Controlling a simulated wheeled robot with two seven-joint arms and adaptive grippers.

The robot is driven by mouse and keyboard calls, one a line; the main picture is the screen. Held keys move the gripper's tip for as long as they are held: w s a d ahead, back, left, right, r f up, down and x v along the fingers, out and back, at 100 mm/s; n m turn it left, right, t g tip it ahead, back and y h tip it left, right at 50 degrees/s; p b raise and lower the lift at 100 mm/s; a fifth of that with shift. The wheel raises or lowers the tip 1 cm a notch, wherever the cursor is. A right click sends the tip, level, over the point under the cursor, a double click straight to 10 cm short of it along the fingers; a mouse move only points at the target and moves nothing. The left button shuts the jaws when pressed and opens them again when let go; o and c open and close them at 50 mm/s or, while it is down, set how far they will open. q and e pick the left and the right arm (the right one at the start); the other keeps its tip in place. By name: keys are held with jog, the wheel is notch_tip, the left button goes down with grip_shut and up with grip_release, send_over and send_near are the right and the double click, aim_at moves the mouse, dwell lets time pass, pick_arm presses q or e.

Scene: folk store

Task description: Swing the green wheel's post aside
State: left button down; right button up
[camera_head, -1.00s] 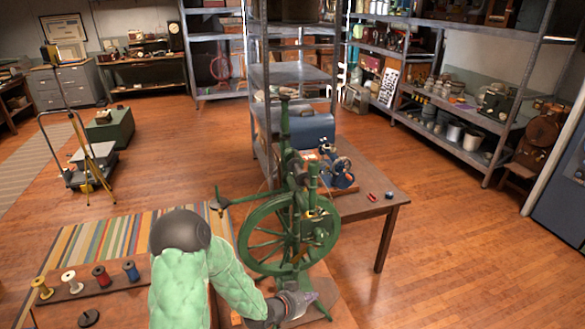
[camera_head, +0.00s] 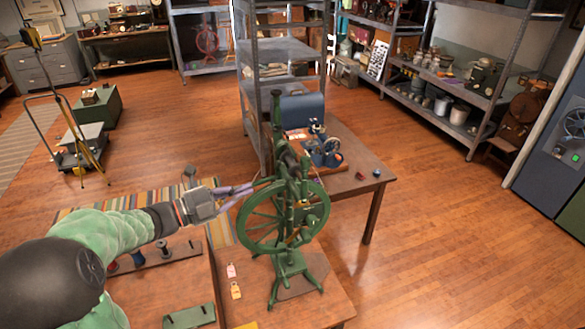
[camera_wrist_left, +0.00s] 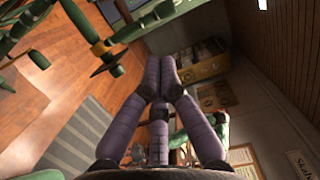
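The green spinning wheel (camera_head: 241,226) stands upright on a wooden table, with its tall green post (camera_head: 277,125) rising above it. A side rod ending in a dark disc (camera_head: 190,172) sticks out to the left, partly hidden by my left gripper. My left gripper (camera_head: 252,187) is at the wheel's upper left, its purple fingers pointing right towards the post; contact cannot be told. In the left wrist view, the fingertips of my left gripper (camera_wrist_left: 161,82) meet with nothing visible between them. A green rod with a dark disc (camera_wrist_left: 107,62) shows beside them. My right gripper is not in view.
A spool rack (camera_head: 165,253) and a green plate (camera_head: 189,316) lie left of the wheel. Two small tags (camera_head: 236,290) lie near its base. Behind it, a table (camera_head: 365,160) bears a blue machine (camera_head: 325,148) beside a metal shelf (camera_head: 250,90). Floor is clear on the right.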

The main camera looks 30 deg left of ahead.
aim_at(306, 165)
pick_arm(q)
jog(key=p+x, duration=0.2)
jog(key=x, duration=1.2)
jog(key=shift+f+p, duration=0.15)
jog(key=shift+p, duration=0.2)
jog(key=w+d+g+y+p, duration=0.1)
jog(key=w+d+g+p, duration=0.1)
jog(key=p, duration=0.1)
jog(key=w+d+r+g+y+p, duration=0.1)
jog(key=w+p, duration=0.1)
jog(key=p, duration=0.1)
jog(key=shift+w+d+m+g, duration=0.2)
jog(key=shift+d+m+g, duration=0.1)
jog(key=shift+d+g, duration=0.1)
jog(key=w+d+f+g+y, duration=0.1)
jog(key=w+d+f, duration=0.6)
jog(key=w+f, duration=0.1)
jog(key=shift+w+d+f+p, duration=0.15)
jog(key=shift+w+d+p, duration=0.05)
jog(key=shift+w+p, duration=0.25)
